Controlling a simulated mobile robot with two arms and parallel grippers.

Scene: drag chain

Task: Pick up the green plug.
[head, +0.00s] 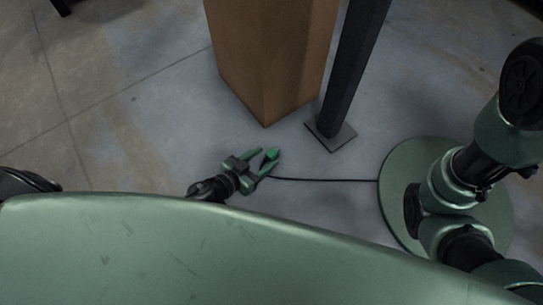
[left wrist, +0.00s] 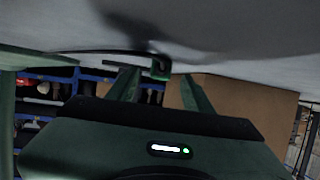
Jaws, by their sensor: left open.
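The green plug (head: 271,154) is a small green piece low near the floor, at the end of a thin black cable (head: 325,180). My left gripper (head: 267,163) is open, with one finger on each side of the plug. In the left wrist view the plug (left wrist: 161,68) shows between the tips of the two spread fingers (left wrist: 157,76), with a visible gap on each side. I cannot tell whether the plug touches the floor. My right arm stands at the right of the head view, but its gripper is not seen.
A tall brown box-shaped post (head: 265,70) stands just beyond the plug. A dark metal post (head: 352,70) with a square foot plate (head: 330,134) is to its right. The grey floor (head: 150,130) to the left is clear. Blue racks (left wrist: 62,75) show in the left wrist view.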

